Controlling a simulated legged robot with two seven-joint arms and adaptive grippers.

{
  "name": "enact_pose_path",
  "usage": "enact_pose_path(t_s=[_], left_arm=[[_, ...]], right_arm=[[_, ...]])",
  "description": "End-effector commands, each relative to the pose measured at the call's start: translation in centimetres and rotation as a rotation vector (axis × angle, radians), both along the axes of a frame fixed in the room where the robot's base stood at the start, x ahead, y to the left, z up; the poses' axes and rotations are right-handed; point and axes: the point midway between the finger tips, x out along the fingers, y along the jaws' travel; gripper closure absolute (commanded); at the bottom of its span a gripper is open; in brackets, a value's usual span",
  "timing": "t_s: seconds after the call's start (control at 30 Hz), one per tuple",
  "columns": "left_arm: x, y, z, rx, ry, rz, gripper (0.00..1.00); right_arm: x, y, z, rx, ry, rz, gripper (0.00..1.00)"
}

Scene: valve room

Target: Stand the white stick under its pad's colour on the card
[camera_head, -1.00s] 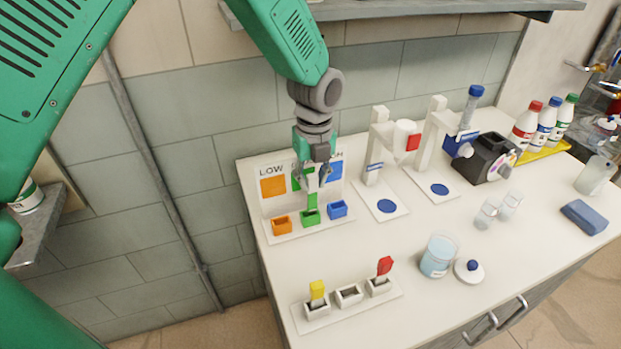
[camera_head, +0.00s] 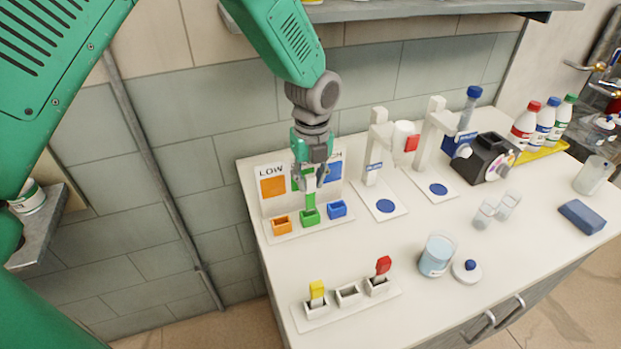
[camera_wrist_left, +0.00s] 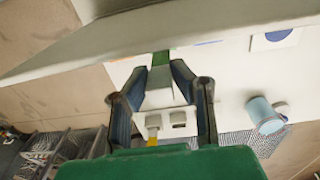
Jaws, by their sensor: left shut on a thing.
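My left gripper (camera_head: 312,178) is shut on the white stick (camera_head: 309,181) in front of the colour card (camera_head: 265,207). The stick is about upright, with its green pad (camera_head: 309,200) at the lower end. The pad's end is at the green holder (camera_head: 310,217), the middle one below the card; I cannot tell how deep it sits. An orange holder (camera_head: 281,225) and a blue holder (camera_head: 337,209) flank it. The card's orange patch (camera_head: 272,187) shows; the green and blue patches are partly hidden by my gripper. In the left wrist view, green (camera_wrist_left: 161,58) shows between my fingertips. My right gripper is out of view.
A white rack (camera_head: 348,312) at the front holds a yellow-topped stick (camera_head: 317,291) and a red-topped stick (camera_head: 383,266), with an empty middle slot (camera_head: 348,293). Two white stands (camera_head: 375,150), a blue beaker (camera_head: 437,256) and a lid (camera_head: 466,271) are to the right.

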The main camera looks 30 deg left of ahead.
Motion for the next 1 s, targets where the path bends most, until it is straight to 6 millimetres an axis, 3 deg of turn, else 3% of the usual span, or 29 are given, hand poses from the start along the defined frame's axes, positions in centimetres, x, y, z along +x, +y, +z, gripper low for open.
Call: enact_pose_path(t_s=[1.0], left_arm=[[-0.03, 0.16, -0.24, 0.000, 0.000, 0.001, 0.92]], right_arm=[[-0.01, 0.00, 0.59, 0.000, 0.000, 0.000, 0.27]])
